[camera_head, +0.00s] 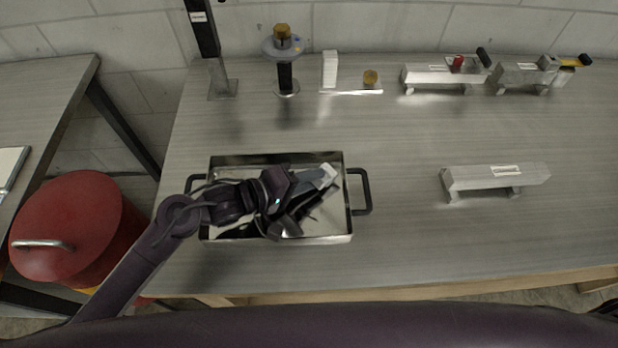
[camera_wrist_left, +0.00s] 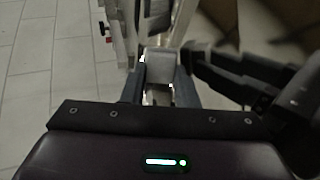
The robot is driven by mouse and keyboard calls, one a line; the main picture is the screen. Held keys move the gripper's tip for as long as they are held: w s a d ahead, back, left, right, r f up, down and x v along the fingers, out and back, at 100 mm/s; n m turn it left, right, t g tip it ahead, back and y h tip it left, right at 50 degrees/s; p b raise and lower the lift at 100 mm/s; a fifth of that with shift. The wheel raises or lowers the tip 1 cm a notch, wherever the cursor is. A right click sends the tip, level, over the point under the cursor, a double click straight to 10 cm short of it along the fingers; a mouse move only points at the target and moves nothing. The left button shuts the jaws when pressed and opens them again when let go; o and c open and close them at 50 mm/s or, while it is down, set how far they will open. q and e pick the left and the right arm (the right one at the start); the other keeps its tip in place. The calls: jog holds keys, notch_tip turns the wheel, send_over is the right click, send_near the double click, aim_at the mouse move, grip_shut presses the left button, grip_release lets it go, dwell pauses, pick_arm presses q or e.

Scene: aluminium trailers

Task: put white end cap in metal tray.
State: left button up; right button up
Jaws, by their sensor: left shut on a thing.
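The metal tray (camera_head: 325,239) is a shallow rectangular pan with black handles on its left and right ends, on the workbench in the head view. My left gripper (camera_head: 318,181) reaches in from the left and is over the tray. It is shut on the white end cap (camera_head: 328,171), a small pale block at its fingertips. The cap is over the right part of the tray; whether it touches the tray is unclear. In the left wrist view the cap (camera_wrist_left: 160,64) shows between the two fingers (camera_wrist_left: 161,85). My arm hides much of the tray's inside. My right gripper is not in view.
A metal bracket (camera_head: 495,181) stands right of the tray. Fixtures (camera_head: 443,76), a white block (camera_head: 330,69) and a round-topped stand (camera_head: 285,70) are along the back. A black post (camera_head: 208,45) rises at back left. The bench is clear between tray and bracket.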

pick_arm(q)
jog(key=shift+f, duration=0.15)
jog(key=o, duration=0.7)
jog(key=v, duration=1.1)
jog(key=shift+s+a+r, duration=0.2)
jog(key=shift+a+r, duration=0.1)
jog(key=shift+a, duration=0.15)
